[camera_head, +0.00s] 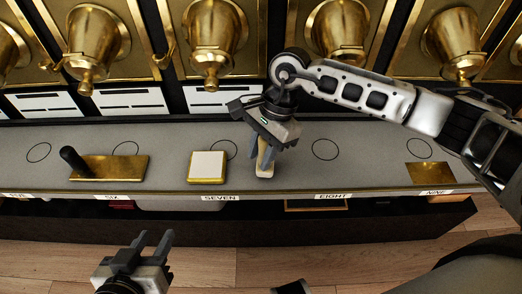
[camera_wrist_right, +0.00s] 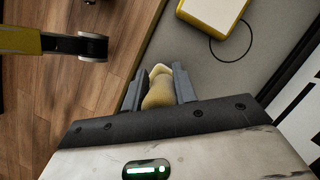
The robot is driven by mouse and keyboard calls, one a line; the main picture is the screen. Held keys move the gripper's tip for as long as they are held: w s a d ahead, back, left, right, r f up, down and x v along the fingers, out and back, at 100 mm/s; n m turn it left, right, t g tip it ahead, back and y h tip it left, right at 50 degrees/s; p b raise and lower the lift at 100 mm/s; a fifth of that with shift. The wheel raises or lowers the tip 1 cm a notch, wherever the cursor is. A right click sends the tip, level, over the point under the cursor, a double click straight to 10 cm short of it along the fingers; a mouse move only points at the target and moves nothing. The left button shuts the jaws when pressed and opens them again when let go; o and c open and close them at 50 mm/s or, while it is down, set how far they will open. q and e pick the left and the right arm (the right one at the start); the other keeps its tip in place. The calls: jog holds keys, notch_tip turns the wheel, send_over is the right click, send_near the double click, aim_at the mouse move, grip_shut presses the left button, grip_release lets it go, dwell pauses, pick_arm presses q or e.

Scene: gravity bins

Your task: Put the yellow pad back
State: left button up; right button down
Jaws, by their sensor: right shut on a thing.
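In the right wrist view the yellow pad (camera_wrist_right: 158,92) sits between the two fingers (camera_wrist_right: 159,88) and has a woven-looking surface. Whether its lower end touches the counter I cannot tell. My left gripper (camera_head: 155,238) is open and empty, low in front of the counter.
A white-topped block with a gold edge (camera_head: 207,166) lies on the counter (camera_head: 290,172) just left of the held pad. A gold plate with a black handle (camera_head: 115,168) lies farther left, a gold plate (camera_head: 429,173) far right. Gold bins (camera_head: 213,40) line the back. The counter near EIGHT is clear.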

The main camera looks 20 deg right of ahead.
jog(key=shift+f+b, duration=0.5)
jog(key=c, duration=1)
grip_release()
jog(key=shift+c, duration=0.2)
jog(key=p+v, duration=0.1)
jog(key=v, duration=1.5)
